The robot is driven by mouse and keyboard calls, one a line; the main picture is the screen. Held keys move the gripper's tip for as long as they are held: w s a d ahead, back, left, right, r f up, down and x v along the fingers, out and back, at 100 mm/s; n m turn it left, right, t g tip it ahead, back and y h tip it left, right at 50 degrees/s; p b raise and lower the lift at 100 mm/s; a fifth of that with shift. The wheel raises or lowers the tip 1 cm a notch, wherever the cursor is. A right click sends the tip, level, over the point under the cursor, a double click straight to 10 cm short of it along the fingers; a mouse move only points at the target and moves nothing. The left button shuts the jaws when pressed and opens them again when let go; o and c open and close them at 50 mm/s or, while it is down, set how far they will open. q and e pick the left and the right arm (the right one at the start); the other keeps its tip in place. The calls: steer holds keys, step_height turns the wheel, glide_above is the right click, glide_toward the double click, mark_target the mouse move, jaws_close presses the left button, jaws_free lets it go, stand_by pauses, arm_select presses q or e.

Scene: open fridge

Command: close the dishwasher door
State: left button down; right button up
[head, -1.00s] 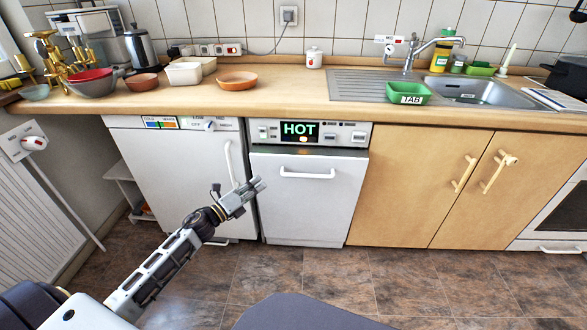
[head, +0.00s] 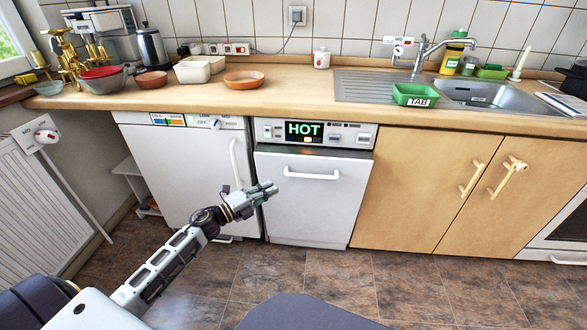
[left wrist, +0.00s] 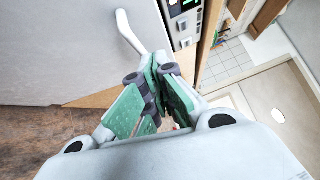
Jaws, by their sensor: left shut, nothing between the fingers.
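The white dishwasher door (head: 312,205) stands upright under a control panel (head: 345,135) with a lit HOT display (head: 304,132). A thin dark line runs between the panel and the door's top edge; I cannot tell whether the door is fully shut. Its white bar handle (head: 311,175) is near the top. My left gripper (head: 272,189) is shut and empty, in front of the door's left edge in the head view. I cannot tell if it touches. Its green-padded fingers (left wrist: 160,68) meet in the left wrist view. My right gripper is not in view.
A white appliance (head: 180,175) with a vertical handle stands left of the dishwasher, and wooden cupboards (head: 410,190) stand right. The worktop (head: 300,98) above carries bowls, a kettle and a sink (head: 480,95). The tiled floor (head: 390,285) in front is clear.

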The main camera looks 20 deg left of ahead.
mark_target(292, 175)
arm_select(q)
steer(key=shift+n, duration=0.4)
steer(key=b+x, duration=0.2)
steer(key=x, duration=0.8)
steer(key=shift+w, duration=0.15)
steer(key=w, duration=0.1)
steer(key=w+a+b, duration=0.1)
steer(key=w, duration=0.1)
steer(key=shift+w+r, duration=0.25)
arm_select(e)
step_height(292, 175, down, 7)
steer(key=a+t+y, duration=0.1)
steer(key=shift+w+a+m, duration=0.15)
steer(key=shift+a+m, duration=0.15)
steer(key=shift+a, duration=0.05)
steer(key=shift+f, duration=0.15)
